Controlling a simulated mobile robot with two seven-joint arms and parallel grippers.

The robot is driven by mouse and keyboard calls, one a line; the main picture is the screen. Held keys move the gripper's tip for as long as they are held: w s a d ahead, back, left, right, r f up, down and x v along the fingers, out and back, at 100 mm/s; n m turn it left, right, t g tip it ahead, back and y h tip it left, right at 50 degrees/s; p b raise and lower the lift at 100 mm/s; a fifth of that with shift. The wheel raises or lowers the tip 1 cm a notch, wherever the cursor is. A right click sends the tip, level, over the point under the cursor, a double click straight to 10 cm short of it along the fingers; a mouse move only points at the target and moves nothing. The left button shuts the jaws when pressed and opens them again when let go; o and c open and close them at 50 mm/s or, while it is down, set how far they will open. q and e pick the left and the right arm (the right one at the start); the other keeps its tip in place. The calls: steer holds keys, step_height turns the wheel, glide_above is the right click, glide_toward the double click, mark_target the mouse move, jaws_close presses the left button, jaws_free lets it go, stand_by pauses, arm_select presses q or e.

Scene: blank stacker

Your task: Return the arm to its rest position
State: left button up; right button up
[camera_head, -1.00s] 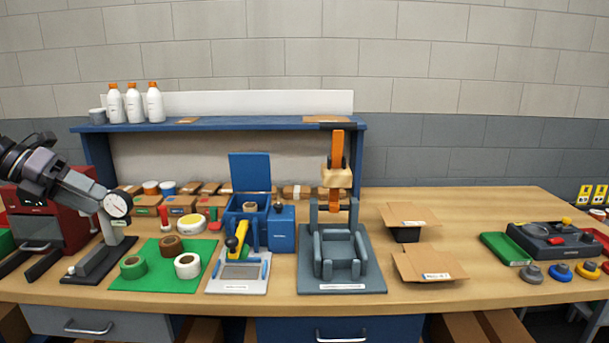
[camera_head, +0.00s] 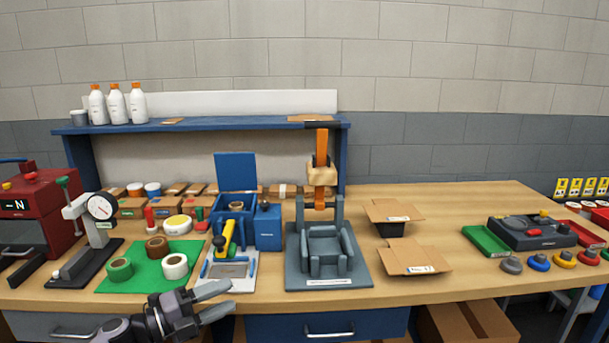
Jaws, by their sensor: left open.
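My left gripper (camera_head: 215,301) is at the bottom of the head view, left of centre, in front of the bench's front edge. Its fingers are spread apart, point to the right and hold nothing. The wooden workbench (camera_head: 460,205) stretches across the view. A grey fixture (camera_head: 325,252) with an orange upright lever (camera_head: 321,165) stands near the middle of the bench, apart from the gripper. A white-based tool with a yellow handle (camera_head: 225,238) stands just behind the gripper. My right gripper is not in view.
A green mat (camera_head: 147,279) with tape rolls lies behind the gripper. A dial gauge stand (camera_head: 92,235) and a red machine (camera_head: 40,215) are at the left. Cardboard pieces (camera_head: 415,257) lie right of the fixture. Drawers (camera_head: 330,325) sit below the bench edge.

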arm_select(q)
steer(key=s+a+f+n+y, duration=0.1)
steer(key=s+f+n+y, duration=0.3)
steer(key=s+f+n, duration=0.3)
steer(key=s+a+f+n+y, duration=0.1)
steer(key=s+f+n+y, duration=0.3)
steer(key=s+f+n, duration=0.3)
steer(key=s+a+f+n+y, duration=0.1)
steer(key=s+f+n+y, duration=0.4)
steer(key=s+n, duration=0.8)
steer(key=s+f, duration=0.1)
steer(key=s, duration=0.3)
steer(key=shift+f, duration=0.4)
